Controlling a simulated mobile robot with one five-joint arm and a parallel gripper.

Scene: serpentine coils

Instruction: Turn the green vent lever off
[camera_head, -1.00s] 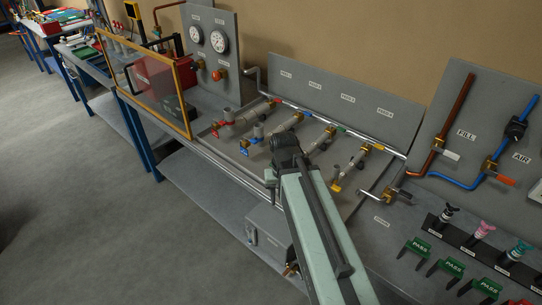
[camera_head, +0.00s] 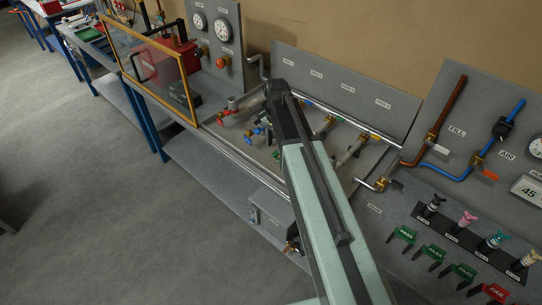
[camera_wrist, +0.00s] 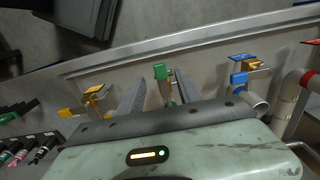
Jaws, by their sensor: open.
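The green lever (camera_wrist: 159,72) sits on a brass valve (camera_wrist: 168,90) straight ahead in the wrist view. It lies between the two dark fingers of my gripper (camera_wrist: 158,82), which are apart, with nothing held. I cannot tell whether the fingers touch it. In the head view a small green piece (camera_head: 276,155) shows just left of my arm, and the arm hides much of that valve row and my fingertips. No label naming the vent is readable.
A blue-handled valve (camera_wrist: 239,72) stands to the right of the green one and a yellow-handled valve (camera_wrist: 92,95) to the left. A red-handled valve (camera_head: 221,118) is farther left in the head view. A framed clear panel (camera_head: 150,65) stands beyond it.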

